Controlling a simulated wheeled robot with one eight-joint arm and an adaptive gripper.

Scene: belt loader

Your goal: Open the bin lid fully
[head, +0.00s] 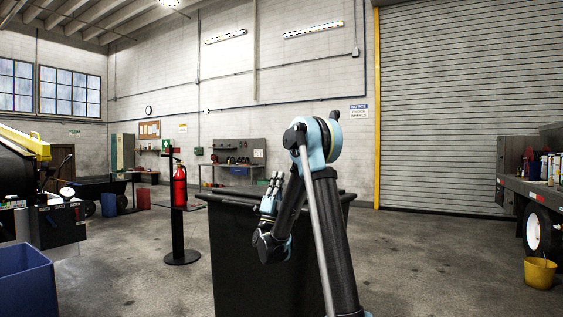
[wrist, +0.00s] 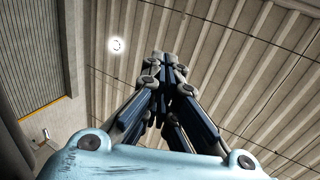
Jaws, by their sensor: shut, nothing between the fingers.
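A large black bin (head: 235,260) stands on the floor straight ahead in the head view. Its lid (head: 222,197) shows as a thin dark edge along the top and looks to be lying down on the bin. My arm hides the right part of both. My gripper (head: 276,177) points upward in front of the bin's top edge, with nothing held. Whether it touches the lid cannot be told. In the wrist view my gripper (wrist: 166,58) has its fingers together against the ceiling, and the bin is out of sight.
A red fire extinguisher (head: 180,187) on a black stand is left of the bin. A blue container (head: 25,280) is at the lower left. A truck bed (head: 530,190) and a yellow bucket (head: 540,271) are at the right. The floor between bin and truck is clear.

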